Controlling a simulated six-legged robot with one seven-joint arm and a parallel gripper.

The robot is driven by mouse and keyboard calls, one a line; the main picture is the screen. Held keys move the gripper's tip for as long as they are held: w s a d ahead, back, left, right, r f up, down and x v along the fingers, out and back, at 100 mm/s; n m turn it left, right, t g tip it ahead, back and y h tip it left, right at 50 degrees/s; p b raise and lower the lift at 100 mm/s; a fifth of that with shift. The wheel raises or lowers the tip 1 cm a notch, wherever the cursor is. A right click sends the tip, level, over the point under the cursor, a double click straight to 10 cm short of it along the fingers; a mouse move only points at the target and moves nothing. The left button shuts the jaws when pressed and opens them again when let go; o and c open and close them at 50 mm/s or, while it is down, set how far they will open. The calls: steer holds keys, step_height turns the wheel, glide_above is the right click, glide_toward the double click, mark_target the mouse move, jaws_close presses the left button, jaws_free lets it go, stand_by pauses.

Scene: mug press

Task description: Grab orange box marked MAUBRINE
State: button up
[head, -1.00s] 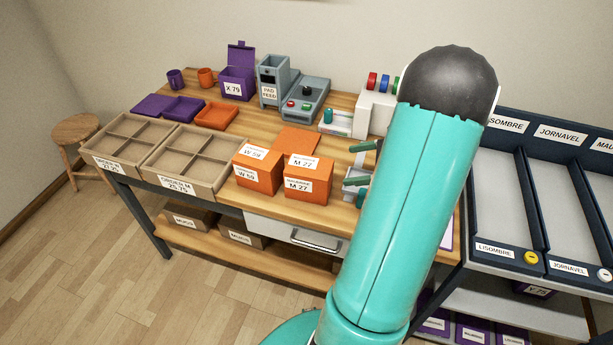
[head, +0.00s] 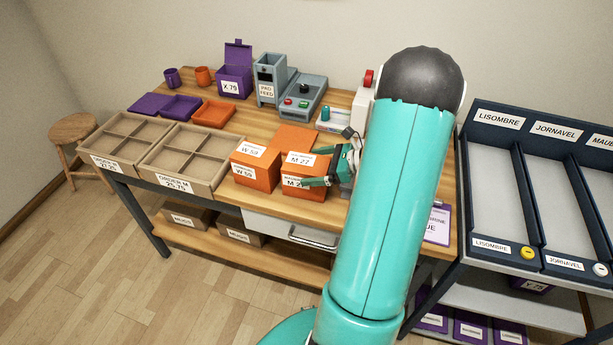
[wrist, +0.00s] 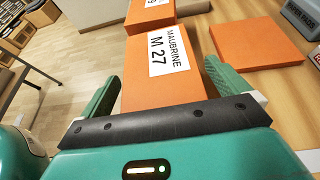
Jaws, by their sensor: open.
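The orange box marked MAUBRINE M 27 (head: 300,171) stands near the front edge of the wooden bench in the head view. In the wrist view its labelled top (wrist: 185,65) lies between my fingers. My gripper (head: 319,166) is open, with one finger on each side of the box. I cannot tell whether the fingers touch it. The box still rests on the bench. Its lower part is hidden by my gripper in the wrist view.
An orange box marked W 59 (head: 255,165) stands close to its left. A flat orange piece (head: 295,137) lies behind. Divided order trays (head: 187,160) are at the left, and a grey press (head: 303,98) is at the back. A dark rack (head: 505,205) stands at the right.

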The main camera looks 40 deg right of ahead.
steer(key=shift+x, duration=0.85)
steer(key=c, duration=1.2)
steer(key=shift+r, duration=0.15)
